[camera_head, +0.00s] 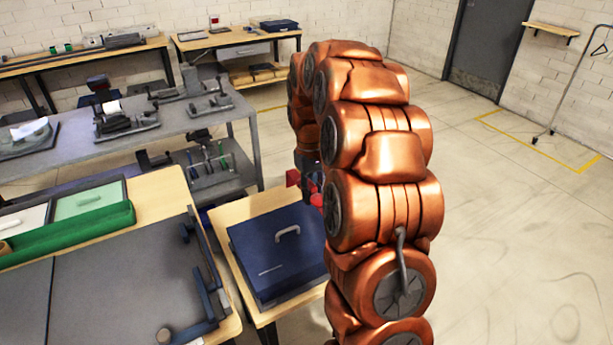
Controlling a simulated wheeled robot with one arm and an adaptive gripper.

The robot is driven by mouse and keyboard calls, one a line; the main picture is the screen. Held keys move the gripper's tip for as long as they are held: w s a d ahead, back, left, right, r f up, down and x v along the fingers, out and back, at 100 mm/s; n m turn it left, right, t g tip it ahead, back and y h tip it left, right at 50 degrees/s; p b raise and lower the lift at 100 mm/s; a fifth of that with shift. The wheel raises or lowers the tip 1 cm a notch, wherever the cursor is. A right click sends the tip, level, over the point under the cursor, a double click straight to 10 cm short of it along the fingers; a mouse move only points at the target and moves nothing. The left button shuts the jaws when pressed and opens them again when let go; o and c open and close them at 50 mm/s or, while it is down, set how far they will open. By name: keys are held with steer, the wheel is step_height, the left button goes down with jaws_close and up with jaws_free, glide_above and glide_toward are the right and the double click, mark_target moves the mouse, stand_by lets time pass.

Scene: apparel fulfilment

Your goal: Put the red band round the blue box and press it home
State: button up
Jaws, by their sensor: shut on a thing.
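The dark blue box (277,257), with a grey handle on its lid, sits on a small wooden-topped table (232,212). My copper arm covers its right side. My gripper (308,168) is partly hidden behind my arm, above the far right edge of the box. It is shut on a red piece (293,177), which looks like the red band. Only small parts of the red piece show, and its full shape is hidden. It appears apart from the box lid, but I cannot tell the exact gap.
A workbench with a dark mat (120,270) and a green tray (75,235) stands close on the left. A grey metal bench (185,125) with several tools is behind the small table. The floor (510,230) on the right is clear.

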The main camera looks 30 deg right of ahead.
steer(key=shift+d, duration=0.15)
glide_above(314, 229)
steer(key=shift+w+f+b, duration=0.15)
steer(key=shift+f, duration=1.05)
steer(key=shift+w+f+b, duration=0.1)
steer(key=shift+f+b, duration=0.05)
steer(key=shift+f, duration=1)
steer(key=shift+f, duration=0.1)
step_height(314, 229, down, 6)
steer(key=b, duration=1)
steer(key=shift+f, duration=0.25)
steer(key=shift+s, duration=0.1)
steer(key=shift+s+f, duration=0.2)
steer(key=shift+f, duration=0.2)
steer(key=o, duration=0.7)
steer(key=shift+f, duration=0.1)
steer(key=o, duration=0.3)
steer(key=shift+w+r, duration=0.15)
steer(key=shift+r, duration=0.1)
